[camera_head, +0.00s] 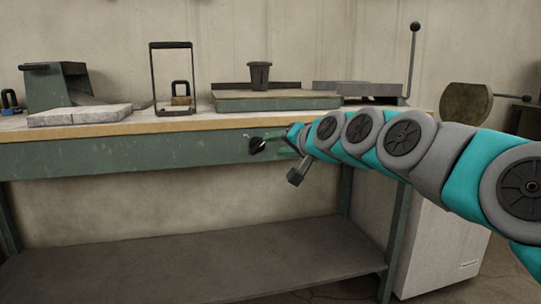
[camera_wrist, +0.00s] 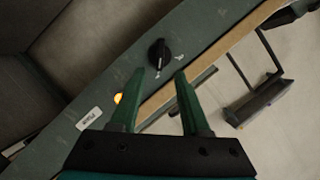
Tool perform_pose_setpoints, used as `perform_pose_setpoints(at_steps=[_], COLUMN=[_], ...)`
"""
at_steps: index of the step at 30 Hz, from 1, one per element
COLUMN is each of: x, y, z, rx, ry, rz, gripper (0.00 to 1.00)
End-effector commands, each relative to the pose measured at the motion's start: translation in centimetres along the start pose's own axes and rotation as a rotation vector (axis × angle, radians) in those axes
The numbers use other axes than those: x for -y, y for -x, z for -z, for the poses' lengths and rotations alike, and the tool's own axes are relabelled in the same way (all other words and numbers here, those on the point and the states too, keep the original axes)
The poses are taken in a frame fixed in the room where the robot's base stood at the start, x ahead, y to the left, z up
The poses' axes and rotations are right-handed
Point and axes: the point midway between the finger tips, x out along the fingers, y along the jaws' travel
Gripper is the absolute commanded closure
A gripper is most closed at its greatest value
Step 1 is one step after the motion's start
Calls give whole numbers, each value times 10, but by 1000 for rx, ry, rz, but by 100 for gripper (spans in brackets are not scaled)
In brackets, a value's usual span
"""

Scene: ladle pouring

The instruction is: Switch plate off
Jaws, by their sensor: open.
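A black rotary knob (camera_wrist: 159,53) sits on the green front panel of the workbench. In the wrist view it lies just beyond and between my two fingertips, and contact cannot be made out. My gripper (camera_wrist: 159,72) is open and has nothing between its fingers. An orange light (camera_wrist: 118,98) glows on the panel beside the left finger. In the head view the knob (camera_head: 257,145) shows on the bench front, with my gripper at its right. A flat green-sided plate unit (camera_head: 322,103) stands on the bench above, bearing a dark cup (camera_head: 259,75).
The bench top (camera_head: 75,131) holds a black upright frame (camera_head: 173,46), a grey slab (camera_head: 80,116) and a green block (camera_head: 57,88). A white cabinet (camera_head: 440,245) stands at the right. A shelf (camera_head: 200,265) runs below; the space above it is clear.

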Motion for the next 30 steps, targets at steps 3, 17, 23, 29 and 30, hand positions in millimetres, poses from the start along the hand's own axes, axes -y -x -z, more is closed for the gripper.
perform_pose_setpoints(at_steps=[3, 17, 23, 29, 30], x=[0, 0, 0, 0, 0], y=[-11, -67, -75, -75, -75], z=[-1, -3, -3, -2, -2], rx=[2, 5, 6, 5, 6], ry=[-1, 1, 2, 2, 2], rz=[-1, -2, -2, -2, -2], gripper=[54, 54, 54, 54, 54])
